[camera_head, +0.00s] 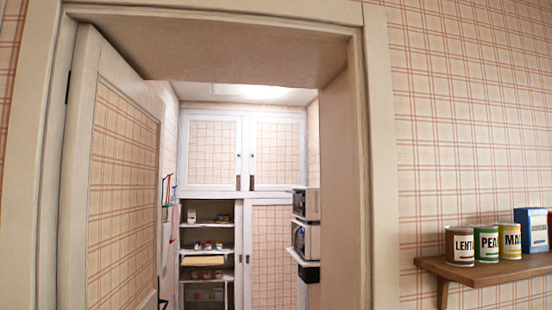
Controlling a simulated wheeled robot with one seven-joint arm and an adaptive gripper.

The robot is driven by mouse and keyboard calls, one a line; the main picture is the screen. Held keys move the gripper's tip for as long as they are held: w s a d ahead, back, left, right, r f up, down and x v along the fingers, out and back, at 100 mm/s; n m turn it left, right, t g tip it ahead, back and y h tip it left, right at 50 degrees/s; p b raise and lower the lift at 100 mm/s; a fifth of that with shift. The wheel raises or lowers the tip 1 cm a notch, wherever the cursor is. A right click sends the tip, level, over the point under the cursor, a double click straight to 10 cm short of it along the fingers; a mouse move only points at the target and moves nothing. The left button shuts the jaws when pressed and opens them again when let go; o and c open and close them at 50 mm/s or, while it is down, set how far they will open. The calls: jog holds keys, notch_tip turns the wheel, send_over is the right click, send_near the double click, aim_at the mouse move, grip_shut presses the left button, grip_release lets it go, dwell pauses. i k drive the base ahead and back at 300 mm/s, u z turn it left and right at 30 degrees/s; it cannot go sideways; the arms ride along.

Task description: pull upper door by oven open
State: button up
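Through an open doorway I see a tall white cabinet with two plaid-panelled upper doors. The right upper door (278,150) is nearest the oven-like appliances and looks closed. Its small dark handle (252,183) is low on its left edge. The left upper door (211,151) also looks closed, with a handle at its lower right. A boxy appliance (306,204) and an oven-like one (307,240) below it sit at the right, partly hidden by the door frame. My gripper is not in view.
A plaid-panelled room door (122,195) stands swung open at the left of the doorway. The right jamb (345,190) bounds the opening. Open shelves (207,250) hold small items below the upper doors. A wall shelf (490,270) outside carries several cans.

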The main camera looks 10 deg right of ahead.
aim_at(277, 146)
jog(key=u, duration=0.05)
jog(key=i, duration=6.2)
jog(key=u, duration=0.3)
jog(key=i, duration=0.4)
jog(key=z, duration=1.6)
